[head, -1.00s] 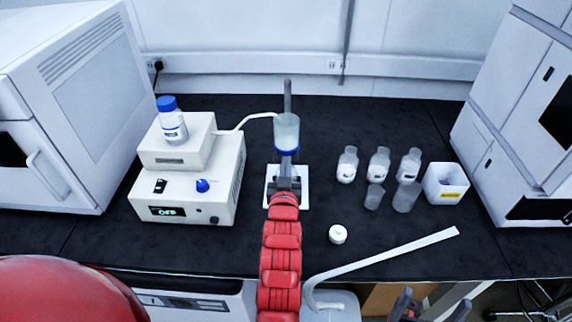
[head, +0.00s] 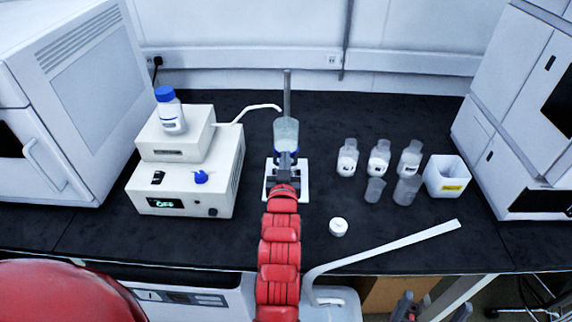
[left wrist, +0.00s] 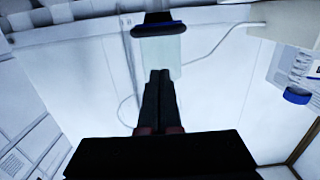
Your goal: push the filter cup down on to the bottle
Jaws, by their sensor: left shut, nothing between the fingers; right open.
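The filter cup (head: 286,132), translucent with a blue lower band, is upright in front of the grey stand rod (head: 288,90) in the head view. In the left wrist view the cup (left wrist: 160,55) appears upside down, its dark blue ring at the top. My left gripper (head: 286,164) is shut and empty, in front of the cup's lower end. Its fingertips (left wrist: 160,74) overlap the cup in the left wrist view; I cannot tell whether they touch it. A bottle under the cup is not clearly visible. My right gripper (head: 413,304) is open at the bottom edge.
A pump box (head: 188,178) with a blue-capped bottle (head: 169,115) on top stands left, its white hose (head: 255,109) ending near the cup. Several small bottles (head: 379,158), a white bin (head: 446,176) and a white cap (head: 338,227) are right. Black bench is clear between.

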